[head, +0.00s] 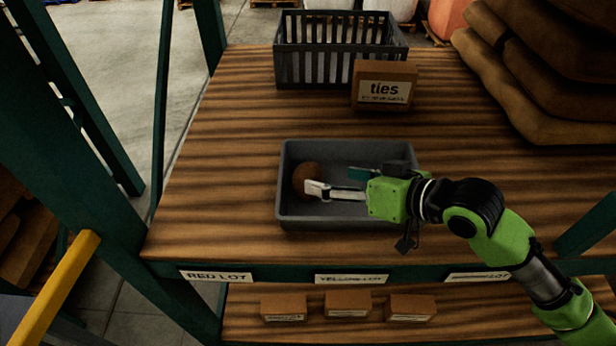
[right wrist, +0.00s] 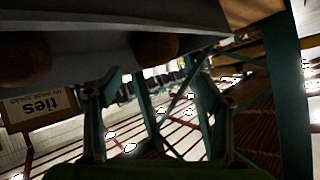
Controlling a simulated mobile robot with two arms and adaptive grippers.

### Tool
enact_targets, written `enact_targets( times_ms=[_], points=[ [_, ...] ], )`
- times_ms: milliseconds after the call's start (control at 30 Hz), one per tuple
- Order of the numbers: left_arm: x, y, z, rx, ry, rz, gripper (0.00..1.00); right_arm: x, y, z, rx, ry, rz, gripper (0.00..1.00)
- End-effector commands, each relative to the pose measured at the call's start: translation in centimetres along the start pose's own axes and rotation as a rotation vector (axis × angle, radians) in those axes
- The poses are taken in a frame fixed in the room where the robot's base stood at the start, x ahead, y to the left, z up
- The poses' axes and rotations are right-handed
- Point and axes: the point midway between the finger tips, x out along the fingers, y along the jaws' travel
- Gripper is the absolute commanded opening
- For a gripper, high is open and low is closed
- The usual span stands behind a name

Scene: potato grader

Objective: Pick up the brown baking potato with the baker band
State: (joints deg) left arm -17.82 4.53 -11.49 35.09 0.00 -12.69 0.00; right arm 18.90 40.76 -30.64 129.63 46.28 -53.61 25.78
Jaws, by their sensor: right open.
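A brown potato (head: 306,176) lies at the left end of a grey tray (head: 283,205). No band can be made out on it. My right gripper (head: 335,181) is over the tray, its pale finger reaching left so that its tip overlaps the potato's lower right side; whether they touch is unclear. The right wrist view is tilted and dark. It shows the two fingers (right wrist: 155,90) apart with nothing held, one brown rounded shape (right wrist: 155,45) between and beyond the fingertips, and another (right wrist: 25,60) at the upper left. My left gripper is out of view.
A "ties" box (head: 385,85) and a dark slatted crate (head: 340,50) stand behind the tray. Brown sacks (head: 545,95) are stacked at the back right. Labels line the front edge; small boxes (head: 347,303) sit on the lower shelf. The tabletop left of the tray is clear.

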Motion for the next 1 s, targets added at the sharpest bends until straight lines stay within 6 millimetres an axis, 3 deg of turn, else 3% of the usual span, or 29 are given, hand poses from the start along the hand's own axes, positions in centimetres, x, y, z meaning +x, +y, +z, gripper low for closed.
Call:
enact_targets(
  times_ms=[167,400,600,933,1000],
  points=[
    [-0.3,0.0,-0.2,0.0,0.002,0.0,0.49,1.8,0.0,-0.1,0.0,0.0,0.0,0.73],
    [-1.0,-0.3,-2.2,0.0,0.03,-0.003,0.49,3.9,0.5,0.2,0.001,-0.002,0.001,0.73],
    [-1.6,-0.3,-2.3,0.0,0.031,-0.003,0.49,6.5,0.8,0.4,0.001,-0.001,0.001,0.73],
    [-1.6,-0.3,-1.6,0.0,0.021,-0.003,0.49,7.2,0.8,0.6,-0.002,0.0,0.001,0.73],
    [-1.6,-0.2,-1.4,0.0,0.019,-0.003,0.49,7.2,0.8,0.6,-0.002,0.0,0.001,0.57]
  ],
)
